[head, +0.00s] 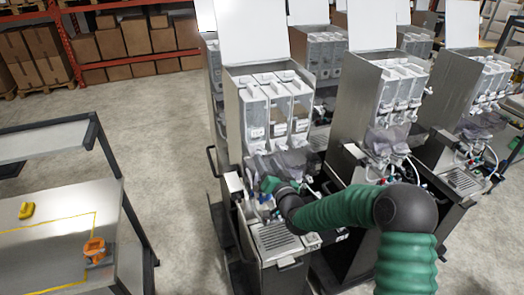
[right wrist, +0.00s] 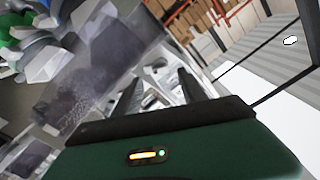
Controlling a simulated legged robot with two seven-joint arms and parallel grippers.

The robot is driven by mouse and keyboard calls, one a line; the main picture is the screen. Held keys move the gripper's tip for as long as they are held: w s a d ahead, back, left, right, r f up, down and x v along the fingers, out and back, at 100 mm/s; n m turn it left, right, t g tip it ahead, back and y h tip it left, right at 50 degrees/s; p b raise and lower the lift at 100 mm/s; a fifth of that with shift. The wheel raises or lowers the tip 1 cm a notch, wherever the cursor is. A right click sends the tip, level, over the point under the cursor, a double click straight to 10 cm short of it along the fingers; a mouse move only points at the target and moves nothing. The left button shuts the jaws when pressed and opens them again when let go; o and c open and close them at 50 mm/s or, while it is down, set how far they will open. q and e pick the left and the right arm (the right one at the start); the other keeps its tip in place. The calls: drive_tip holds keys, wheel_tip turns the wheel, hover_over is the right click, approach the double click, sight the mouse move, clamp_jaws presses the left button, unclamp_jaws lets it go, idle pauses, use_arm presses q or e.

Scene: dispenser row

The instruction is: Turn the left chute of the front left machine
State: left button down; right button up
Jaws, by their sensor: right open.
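The front left machine (head: 232,115) is a grey metal dispenser with an open lid and three pale canisters side by side. Its left canister (head: 254,115) has a small white chute (head: 257,149) at its foot. My right gripper (head: 270,185) is in front of this machine, below the chutes and above the drip grille (head: 272,238). In the right wrist view its two dark fingers (right wrist: 158,92) are apart, with pale, blurred machine parts beyond them. I cannot tell whether they touch anything. The left gripper is out of view.
More dispensers (head: 375,105) stand close on the right and behind. A table (head: 60,240) at the left holds a yellow item (head: 26,210) and an orange item (head: 95,249). Bare floor (head: 165,160) lies between table and machines. Shelves with boxes (head: 135,35) stand behind.

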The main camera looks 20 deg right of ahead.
sight(263, 154)
drive_tip(key=w, duration=0.2)
drive_tip(key=shift+w+d+p, duration=0.4)
drive_tip(key=shift+w, duration=0.25)
drive_tip(key=shift+w+a, duration=0.1)
drive_tip(key=shift+a, duration=0.85)
drive_tip(key=c, duration=0.5)
drive_tip(key=shift+d, duration=0.25)
drive_tip(key=c, duration=0.4)
drive_tip(key=shift+d, duration=0.4)
clamp_jaws()
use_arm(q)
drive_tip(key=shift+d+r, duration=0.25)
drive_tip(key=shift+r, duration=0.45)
use_arm(e)
drive_tip(key=shift+f, duration=0.1)
